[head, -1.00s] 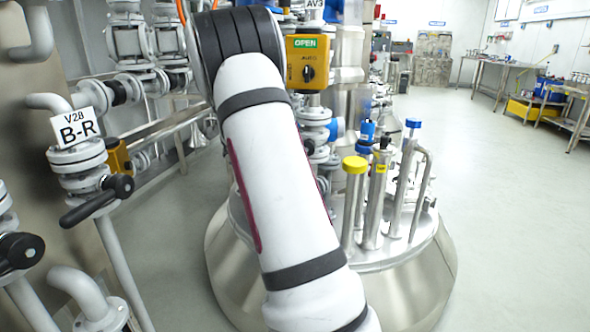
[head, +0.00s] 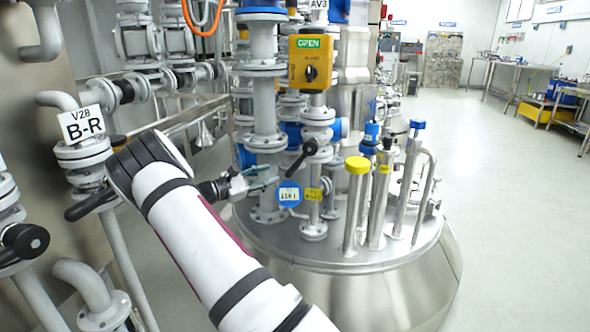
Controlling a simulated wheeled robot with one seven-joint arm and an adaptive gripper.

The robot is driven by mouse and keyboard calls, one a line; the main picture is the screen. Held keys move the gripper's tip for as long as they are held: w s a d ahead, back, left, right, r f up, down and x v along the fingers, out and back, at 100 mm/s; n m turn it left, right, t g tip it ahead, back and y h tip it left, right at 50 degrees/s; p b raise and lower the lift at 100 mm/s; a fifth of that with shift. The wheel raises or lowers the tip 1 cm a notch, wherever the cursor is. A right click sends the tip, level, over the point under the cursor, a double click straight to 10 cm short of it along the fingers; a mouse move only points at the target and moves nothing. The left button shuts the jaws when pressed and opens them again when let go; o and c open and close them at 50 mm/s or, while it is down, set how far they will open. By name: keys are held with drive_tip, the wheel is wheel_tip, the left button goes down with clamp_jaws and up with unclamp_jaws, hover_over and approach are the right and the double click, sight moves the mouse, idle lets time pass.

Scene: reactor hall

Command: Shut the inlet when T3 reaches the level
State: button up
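The vessel (head: 350,285) is a large steel tank with pipes on its lid; no T3 label is readable. A yellow box (head: 311,62) under the AV3 label (head: 319,5) shows a green OPEN sign and a black knob. A hand valve with a black lever (head: 303,158) sits on the pipe below it. A blue tag with a white plate (head: 289,194) and a yellow tag (head: 313,195) hang there; their small text is unclear. My gripper (head: 277,176) is left of the lever, above the lid, fingers apart and apparently empty. No level reading is legible.
Valve V28 B-R (head: 83,126) with a black handle stands at left, close to my arm. Yellow-capped (head: 357,165) and blue-capped (head: 417,124) tubes rise from the lid at right. The floor (head: 500,200) at right is clear.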

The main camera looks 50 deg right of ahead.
sight(292, 168)
drive_tip(key=b+x, duration=0.2)
drive_tip(key=x, duration=0.9)
drive_tip(key=shift+d, duration=0.1)
clamp_jaws()
